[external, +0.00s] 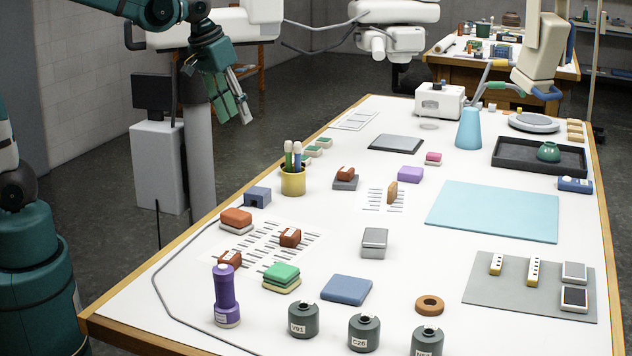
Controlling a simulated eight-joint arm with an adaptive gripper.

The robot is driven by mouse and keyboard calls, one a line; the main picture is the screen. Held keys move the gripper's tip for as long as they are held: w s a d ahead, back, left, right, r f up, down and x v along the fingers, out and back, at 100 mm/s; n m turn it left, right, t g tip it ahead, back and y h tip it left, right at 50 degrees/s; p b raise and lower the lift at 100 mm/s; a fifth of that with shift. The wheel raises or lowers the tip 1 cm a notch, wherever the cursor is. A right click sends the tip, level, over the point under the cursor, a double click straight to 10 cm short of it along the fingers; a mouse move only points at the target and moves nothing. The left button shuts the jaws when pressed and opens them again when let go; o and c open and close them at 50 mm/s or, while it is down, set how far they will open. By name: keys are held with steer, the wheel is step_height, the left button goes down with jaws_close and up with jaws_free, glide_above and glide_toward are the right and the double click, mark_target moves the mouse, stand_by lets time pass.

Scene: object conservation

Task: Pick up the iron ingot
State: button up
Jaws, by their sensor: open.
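No label marks the iron ingot, so I cannot tell for certain which piece it is. A silver-grey block (375,241) lies in the middle of the white table and looks like a metal ingot. Rusty brown blocks also lie on the table: one on a striped sheet (290,237), one at that sheet's lower edge (230,259), and one on a grey base (345,174). My gripper (240,113) is open and empty. It hangs in the air beyond the table's left edge, far up and left of all these blocks.
A yellow cup with brushes (293,183) stands near the left edge. A purple cylinder (226,298) and dark labelled weights (304,320) stand in front. A blue cone (469,129) and a black tray (510,165) are at the back. A cable runs along the left side.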

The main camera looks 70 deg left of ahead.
steer(key=w+a+f+n+g+p, duration=0.1)
steer(key=w+a+f+n, duration=0.1)
steer(key=w+a+f, duration=0.2)
steer(key=w+a+f+n+g+p, duration=0.2)
steer(key=w+a+f, duration=0.3)
steer(key=w+a, duration=0.3)
steer(key=w+a+f+n+g+p, duration=0.1)
steer(key=w+a+f, duration=0.3)
steer(key=w, duration=0.7)
steer(key=shift+a+f+n+p, duration=0.2)
steer(key=shift+a+p, duration=0.15)
steer(key=shift+a, duration=0.3)
steer(key=shift+a+f+n+p, duration=0.1)
steer(key=shift+a+n+p, duration=0.1)
steer(key=shift+a+p, duration=0.3)
steer(key=shift+w+a+f, duration=0.1)
steer(key=shift+a+f, duration=0.25)
steer(key=shift+f, duration=1.3)
steer(key=shift+f, duration=0.1)
steer(key=shift+a+f, duration=0.15)
steer(key=shift+f, duration=2.35)
steer(key=shift+o, duration=0.2)
jaws_close()
